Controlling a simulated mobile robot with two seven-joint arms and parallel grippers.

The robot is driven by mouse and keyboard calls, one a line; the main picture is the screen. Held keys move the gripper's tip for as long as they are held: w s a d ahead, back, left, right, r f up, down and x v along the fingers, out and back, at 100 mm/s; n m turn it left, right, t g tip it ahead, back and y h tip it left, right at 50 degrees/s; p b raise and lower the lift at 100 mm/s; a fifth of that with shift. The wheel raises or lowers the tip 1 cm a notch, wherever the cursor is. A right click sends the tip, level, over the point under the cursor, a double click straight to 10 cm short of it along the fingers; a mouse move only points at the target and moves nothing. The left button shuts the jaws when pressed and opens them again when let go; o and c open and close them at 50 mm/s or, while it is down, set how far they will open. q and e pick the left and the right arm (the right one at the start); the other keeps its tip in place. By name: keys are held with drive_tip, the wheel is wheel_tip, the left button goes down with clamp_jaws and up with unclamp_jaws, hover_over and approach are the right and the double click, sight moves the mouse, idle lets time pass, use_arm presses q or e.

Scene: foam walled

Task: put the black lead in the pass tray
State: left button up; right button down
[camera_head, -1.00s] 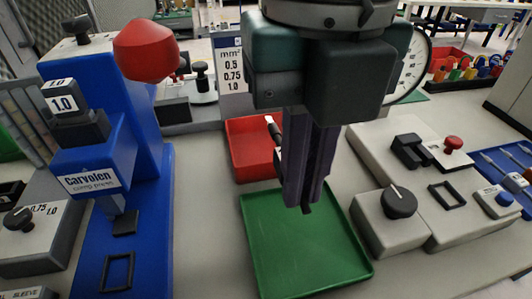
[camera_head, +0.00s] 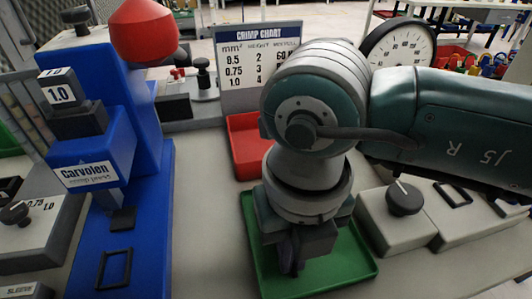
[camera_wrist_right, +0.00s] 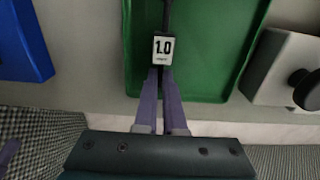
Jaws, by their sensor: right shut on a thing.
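The black lead (camera_wrist_right: 167,16) with its white "1.0" tag (camera_wrist_right: 163,47) is held between the fingertips of my right gripper (camera_wrist_right: 162,78), seen in the right wrist view. In the head view the right gripper (camera_head: 289,262) points down over the green tray (camera_head: 348,265), and my wrist hides the lead. The green tray (camera_wrist_right: 208,60) lies beneath the lead in the wrist view. I cannot tell whether the lead touches its floor. No pass label is visible on it.
A red tray (camera_head: 245,147) stands behind the green one. The blue press (camera_head: 140,190) with a red knob is at left. A grey box with a black dial (camera_head: 403,199) is at right. A crimp chart (camera_head: 257,65) and a round gauge (camera_head: 398,50) stand behind.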

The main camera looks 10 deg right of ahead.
drive_tip(key=shift+f, duration=0.2)
drive_tip(key=c, duration=1)
unclamp_jaws()
drive_tip(key=shift+r, duration=0.1)
drive_tip(key=shift+r, duration=0.6)
wheel_tip(320, 180, up, 11)
drive_tip(key=p, duration=0.1)
